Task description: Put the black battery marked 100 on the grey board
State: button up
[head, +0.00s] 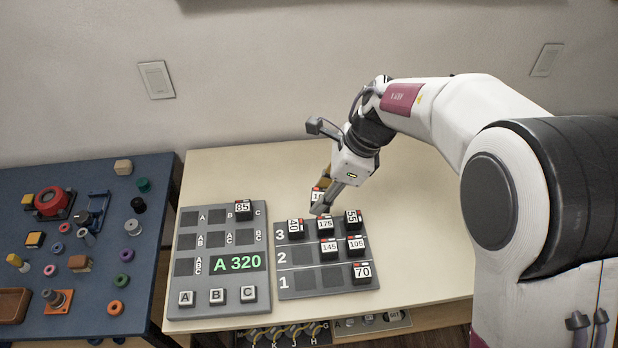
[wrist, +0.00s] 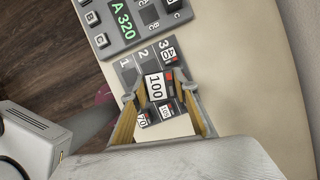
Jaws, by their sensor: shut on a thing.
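The black battery marked 100 (wrist: 156,88) is between the fingers of my gripper (wrist: 158,93) in the wrist view, its white label facing the camera. In the head view my gripper (head: 322,205) is over the back edge of the numbered rack (head: 305,278), and part of the battery's label (head: 317,195) shows beside the fingers; the rest is hidden. The battery appears raised above the rack. The grey board (head: 187,300) lies left of the rack, with a green "A 320" display (head: 237,264). A battery marked 85 (head: 243,210) sits in its top-right socket; its other sockets look empty.
The rack holds several other batteries, including 40 (head: 294,229), 175 (head: 325,225), 55 (head: 353,219) and 70 (head: 361,272). Keys A, B and C line the board's front. A blue table (head: 60,310) with small parts stands at left. The cream table (head: 430,260) is clear at right.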

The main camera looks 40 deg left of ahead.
jog(key=n, duration=0.1)
send_over(326, 278)
jog(key=d, duration=0.1)
notch_tip(326, 278, down, 6)
jog(key=shift+w+d+f+n+g, duration=0.1)
jog(key=shift+w+n+g, duration=0.3)
jog(key=shift+w+n, duration=0.2)
jog(key=shift+f, duration=0.15)
jog(key=shift+f, duration=4.35)
jog(key=shift+f, duration=0.5)
jog(key=o, duration=1.2)
jog(key=shift+o, duration=0.2)
